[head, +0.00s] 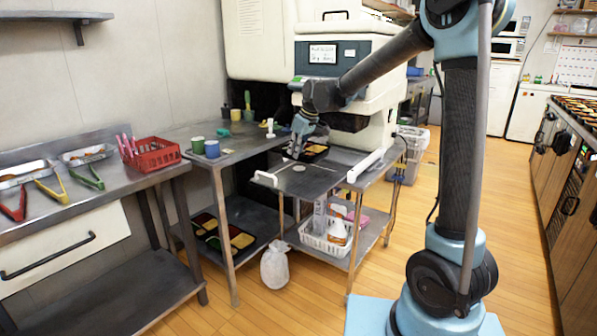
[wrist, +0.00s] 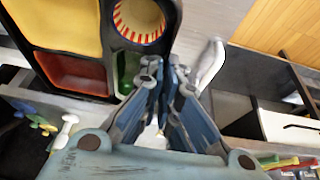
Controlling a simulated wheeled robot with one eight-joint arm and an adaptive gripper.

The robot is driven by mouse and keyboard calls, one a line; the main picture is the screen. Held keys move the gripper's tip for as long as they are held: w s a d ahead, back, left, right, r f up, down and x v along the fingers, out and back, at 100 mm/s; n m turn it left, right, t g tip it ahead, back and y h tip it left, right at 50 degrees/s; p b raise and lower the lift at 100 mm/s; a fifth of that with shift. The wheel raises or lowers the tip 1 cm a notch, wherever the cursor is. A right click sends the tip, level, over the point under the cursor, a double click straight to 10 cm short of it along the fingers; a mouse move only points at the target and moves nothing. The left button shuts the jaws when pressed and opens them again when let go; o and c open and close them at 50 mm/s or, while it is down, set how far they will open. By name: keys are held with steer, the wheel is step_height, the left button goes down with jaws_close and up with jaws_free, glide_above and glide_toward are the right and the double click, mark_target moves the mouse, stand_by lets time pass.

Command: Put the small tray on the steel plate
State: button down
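The small tray (head: 314,152) is black and lies at the back of the steel plate (head: 312,181), by the large white machine. In the wrist view the tray (wrist: 106,40) shows yellow, red and green compartments and a round orange-striped cup. The steel plate shows there as a grey surface (wrist: 205,22) right of the tray. My gripper (head: 291,156) is low at the tray's left side. In the wrist view its fingertips (wrist: 167,68) are close together at the tray's edge, beside the green compartment. I cannot tell whether they clamp the rim.
White rails flank the plate, including a front left one (head: 265,179). Cups (head: 212,149) stand on the left table, with a red basket (head: 157,154) and tongs further left. More compartment trays (head: 240,239) lie on the lower shelf. The machine (head: 372,124) stands close behind my gripper.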

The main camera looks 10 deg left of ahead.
steer(key=f, duration=0.3)
steer(key=shift+s+a+f, duration=0.15)
steer(key=shift+a+f, duration=0.1)
steer(key=shift+a, duration=0.15)
steer(key=shift+f, duration=1.95)
steer(key=c, duration=1.8)
jaws_free()
steer(key=shift+r, duration=0.15)
